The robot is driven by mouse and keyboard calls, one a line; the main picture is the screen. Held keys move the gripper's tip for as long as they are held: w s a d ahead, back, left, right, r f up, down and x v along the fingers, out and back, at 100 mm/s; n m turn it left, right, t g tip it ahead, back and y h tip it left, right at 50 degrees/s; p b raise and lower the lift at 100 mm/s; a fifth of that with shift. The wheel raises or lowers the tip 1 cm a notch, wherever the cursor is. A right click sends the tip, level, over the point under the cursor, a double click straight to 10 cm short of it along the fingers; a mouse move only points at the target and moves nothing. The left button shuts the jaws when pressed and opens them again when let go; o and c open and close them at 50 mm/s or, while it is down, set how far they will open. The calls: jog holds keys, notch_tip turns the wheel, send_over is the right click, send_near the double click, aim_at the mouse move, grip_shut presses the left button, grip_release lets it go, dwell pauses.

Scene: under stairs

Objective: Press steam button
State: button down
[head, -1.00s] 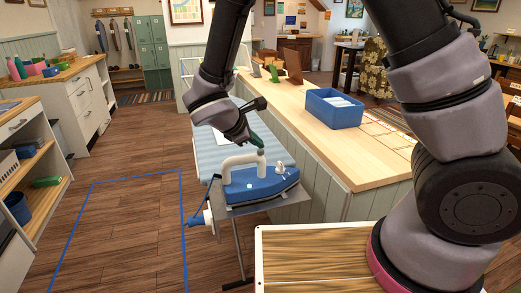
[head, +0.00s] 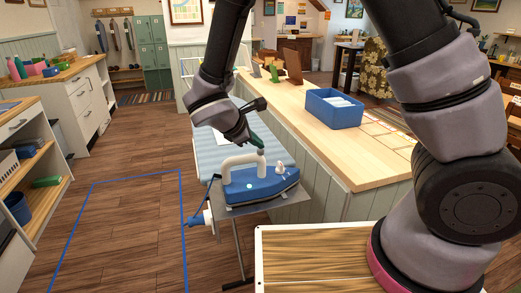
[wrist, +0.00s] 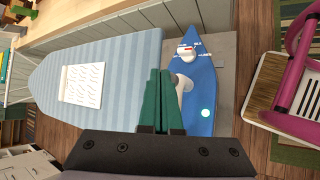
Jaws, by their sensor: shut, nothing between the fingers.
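A blue iron (head: 265,187) with a white arched handle (head: 240,160) rests on the grey end plate of the ironing board (head: 212,152). A white dial (head: 280,168) and a small pale glowing spot (head: 249,186) show on its body. My gripper (head: 259,148) is shut and empty, its green fingertips at the top of the handle's right end. I cannot tell whether they touch it. In the wrist view the shut green fingers (wrist: 157,100) hide most of the handle; the dial (wrist: 187,53) and glowing spot (wrist: 205,113) stay visible. I cannot make out a separate steam button.
A wooden counter (head: 370,165) with a blue bin (head: 335,108) stands right of the ironing board. A paper sheet (wrist: 82,85) lies on the board. Blue tape (head: 120,180) marks open floor at left. Shelves (head: 25,170) line the left side.

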aim_at(258, 154)
jog(key=shift+f, duration=0.4)
jog(key=shift+r, duration=0.55)
jog(key=shift+r, duration=2.95)
